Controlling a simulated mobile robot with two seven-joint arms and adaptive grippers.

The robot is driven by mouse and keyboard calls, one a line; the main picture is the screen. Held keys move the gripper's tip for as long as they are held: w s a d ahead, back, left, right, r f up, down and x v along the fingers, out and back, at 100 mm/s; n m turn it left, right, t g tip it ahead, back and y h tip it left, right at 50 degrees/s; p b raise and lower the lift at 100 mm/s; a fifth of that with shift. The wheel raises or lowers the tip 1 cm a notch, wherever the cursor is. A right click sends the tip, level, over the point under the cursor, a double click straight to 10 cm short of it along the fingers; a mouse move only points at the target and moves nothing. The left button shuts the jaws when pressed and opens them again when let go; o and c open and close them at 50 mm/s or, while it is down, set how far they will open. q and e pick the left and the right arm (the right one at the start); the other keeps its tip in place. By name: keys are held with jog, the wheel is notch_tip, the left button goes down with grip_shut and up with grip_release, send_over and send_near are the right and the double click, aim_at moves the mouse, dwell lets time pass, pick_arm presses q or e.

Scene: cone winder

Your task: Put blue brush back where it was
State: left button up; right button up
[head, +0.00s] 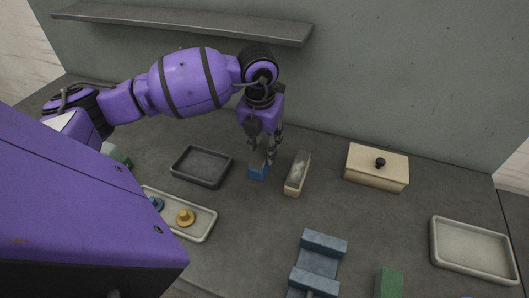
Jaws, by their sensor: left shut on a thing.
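The blue brush (257,172) is at the middle of the table in the head view, with a blue lower part and a greyish upper part. My left gripper (262,150) points down over it and is shut on its upper part. The fingers hide some of the brush, and I cannot tell whether its base touches the table. A similar brush with a cream base (297,174) stands just to its right, apart from it. My right gripper is not in view.
A dark empty tray (202,183) lies left of the brush. A pale tray (208,231) holds yellow and blue knobbed pieces. A cream box with a black knob (376,183), a blue cradle (323,239), a green block (389,283) and a pale empty tray (433,254) are to the right.

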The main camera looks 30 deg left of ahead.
aim_at(264, 146)
pick_arm(q)
jog(key=shift+w+a+f, duration=0.15)
jog(key=shift+w+f, duration=0.2)
jog(key=shift+f, duration=0.1)
jog(key=shift+w+f, duration=0.15)
jog(key=shift+f, duration=1.5)
jog(key=shift+f, duration=0.15)
jog(key=o, duration=1.2)
jog(key=r, duration=0.4)
jog(key=s+r, duration=0.1)
jog(key=r, duration=0.7)
jog(key=shift+s+r, duration=0.1)
jog(key=shift+s, duration=0.1)
